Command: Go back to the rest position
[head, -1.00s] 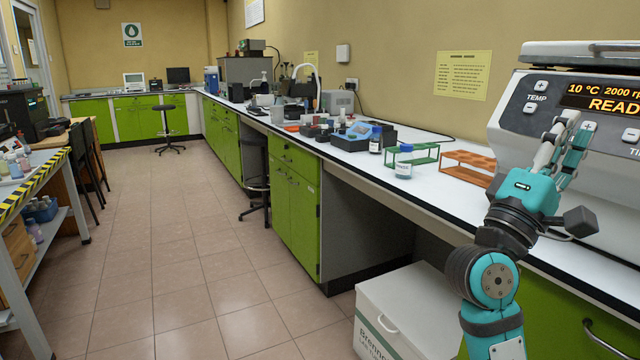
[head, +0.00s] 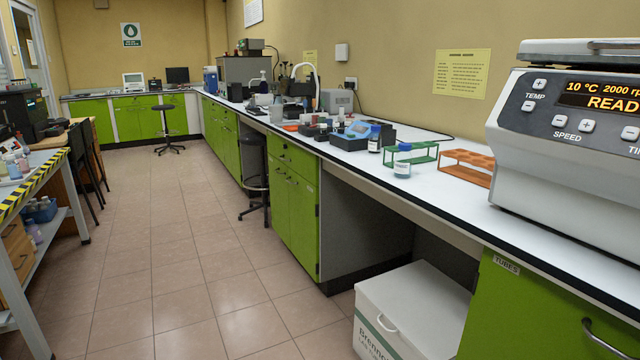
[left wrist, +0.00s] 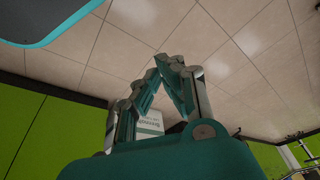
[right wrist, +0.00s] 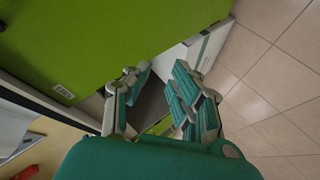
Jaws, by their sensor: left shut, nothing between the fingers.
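Neither gripper shows in the head view. In the left wrist view my left gripper (left wrist: 168,64) has its teal fingers together at the tips, with nothing between them. The tiled floor and part of a white box show beyond it. In the right wrist view my right gripper (right wrist: 160,76) has its fingers apart and empty. It is in front of the green cabinet, with the white box and floor beyond.
The white bench (head: 440,190) runs along the right, carrying a centrifuge (head: 560,170), an orange rack (head: 466,176), a green rack (head: 425,158) and a bottle (head: 402,163). A white box (head: 415,310) stands under it. The tiled floor (head: 170,260) at left is open.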

